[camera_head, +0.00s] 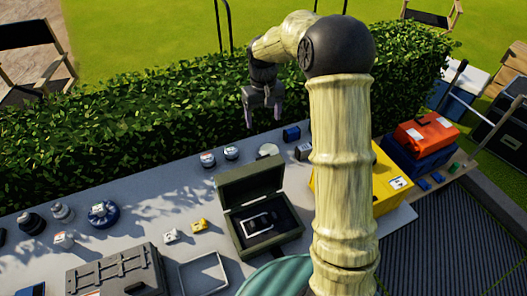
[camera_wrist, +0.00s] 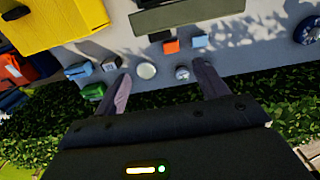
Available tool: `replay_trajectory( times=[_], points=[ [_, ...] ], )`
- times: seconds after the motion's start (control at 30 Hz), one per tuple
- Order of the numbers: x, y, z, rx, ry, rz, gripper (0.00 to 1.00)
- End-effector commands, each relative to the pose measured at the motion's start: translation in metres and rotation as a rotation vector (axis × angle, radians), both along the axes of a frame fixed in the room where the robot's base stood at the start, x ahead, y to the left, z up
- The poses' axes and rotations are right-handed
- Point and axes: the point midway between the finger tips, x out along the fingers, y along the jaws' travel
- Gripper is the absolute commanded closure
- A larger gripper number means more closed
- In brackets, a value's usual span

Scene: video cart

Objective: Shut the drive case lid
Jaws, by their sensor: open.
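The drive case (camera_head: 240,235) is an olive-green box standing open on the grey table in the head view. Its lid (camera_head: 250,184) stands raised at the back edge. A silver-framed dark drive (camera_head: 258,223) lies inside on black lining. In the wrist view, part of the green lid (camera_wrist: 190,18) shows at the top edge, and the inside of the case is hidden. My gripper (camera_head: 264,117) is open and empty, above the hedge side behind the case and apart from the lid. Its two spread fingers also show in the wrist view (camera_wrist: 162,75).
A white disc (camera_head: 268,150), small jars (camera_head: 231,153) and a blue box (camera_head: 291,133) stand behind the case. A yellow case (camera_head: 385,185) is to its right, partly hidden by my arm. A grey case (camera_head: 115,272) lies front left. The hedge (camera_head: 130,125) borders the table.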

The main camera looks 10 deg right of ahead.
Motion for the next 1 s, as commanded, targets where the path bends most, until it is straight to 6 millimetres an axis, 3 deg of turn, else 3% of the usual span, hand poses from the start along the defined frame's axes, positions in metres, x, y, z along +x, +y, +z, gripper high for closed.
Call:
replay_trajectory(
  times=[0.27, 0.47, 1.0],
  points=[
    [0.000, 0.000, -0.001, 0.000, -0.001, -0.001, 0.27],
    [-0.001, -0.001, -0.014, 0.000, 0.002, -0.001, 0.27],
    [-0.001, -0.001, -0.105, -0.001, 0.003, -0.001, 0.27]
  ],
)
